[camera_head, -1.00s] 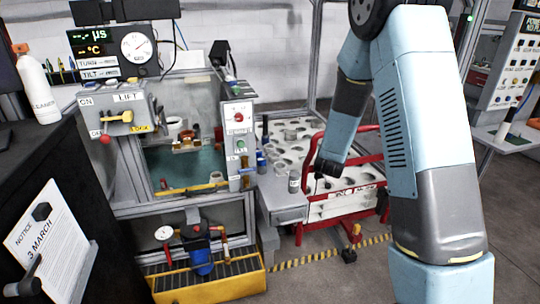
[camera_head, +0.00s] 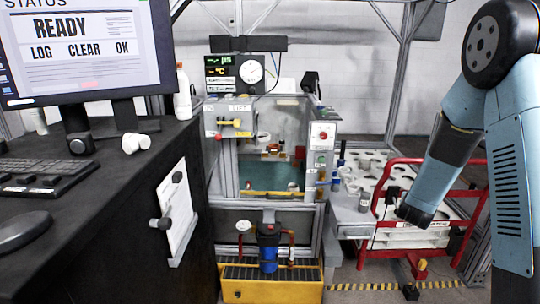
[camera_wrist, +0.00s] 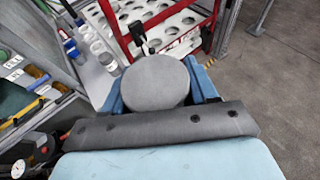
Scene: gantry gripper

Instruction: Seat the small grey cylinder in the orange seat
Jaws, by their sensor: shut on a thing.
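My gripper (camera_head: 414,214) is at the right in the head view, in front of the red-framed rack and pointing down. In the wrist view its blue fingers are shut on the small grey cylinder (camera_wrist: 156,80), whose round flat end faces the camera. The cylinder is held clear of the rack and table. In the head view I cannot make it out at the gripper. A small orange-brown fitting (camera_head: 273,151) shows inside the glass-fronted tank, left of my gripper. I cannot tell whether it is the orange seat.
The holed white rack (camera_head: 408,235) has a red tube frame. Small containers, including a grey jar (camera_head: 364,202), stand on the ledge beside it. The tank (camera_head: 268,176) has a panel post (camera_head: 322,150) on its right. A black desk (camera_head: 100,220) fills the left. Floor at right is open.

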